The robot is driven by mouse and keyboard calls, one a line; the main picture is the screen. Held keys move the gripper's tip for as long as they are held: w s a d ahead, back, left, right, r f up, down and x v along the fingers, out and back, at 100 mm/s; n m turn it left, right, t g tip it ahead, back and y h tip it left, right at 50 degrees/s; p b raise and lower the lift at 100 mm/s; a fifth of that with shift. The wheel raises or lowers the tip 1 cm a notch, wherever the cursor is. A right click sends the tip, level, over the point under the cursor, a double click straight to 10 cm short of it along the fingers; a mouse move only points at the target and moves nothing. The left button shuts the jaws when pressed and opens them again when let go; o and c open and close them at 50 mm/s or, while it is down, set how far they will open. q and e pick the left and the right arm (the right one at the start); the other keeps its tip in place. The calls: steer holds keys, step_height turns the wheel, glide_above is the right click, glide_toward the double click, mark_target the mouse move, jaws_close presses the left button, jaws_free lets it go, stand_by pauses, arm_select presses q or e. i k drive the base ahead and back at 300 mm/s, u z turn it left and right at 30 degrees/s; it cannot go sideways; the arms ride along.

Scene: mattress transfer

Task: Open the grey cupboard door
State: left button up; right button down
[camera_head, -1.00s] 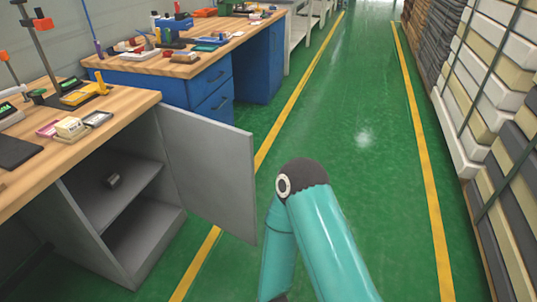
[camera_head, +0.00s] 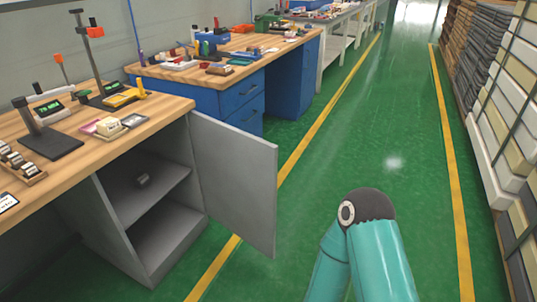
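The grey cupboard (camera_head: 152,262) stands under the near wooden workbench at the left. Its grey door (camera_head: 235,185) is swung wide open, out toward the aisle, and the inside shows. A teal arm link of mine with a dark joint shows at the bottom right, apart from the door. Neither of my grippers is in view.
The near workbench top (camera_head: 150,112) bears a scale, stands and small boxes. A blue-drawered bench (camera_head: 240,100) stands beyond it. Stacked mattresses (camera_head: 500,110) line the right side. The green floor (camera_head: 390,130) between the yellow lines is clear.

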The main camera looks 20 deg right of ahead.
mark_target(237, 169)
steer(key=z, duration=0.05)
steer(key=i, duration=1)
steer(key=u, duration=0.05)
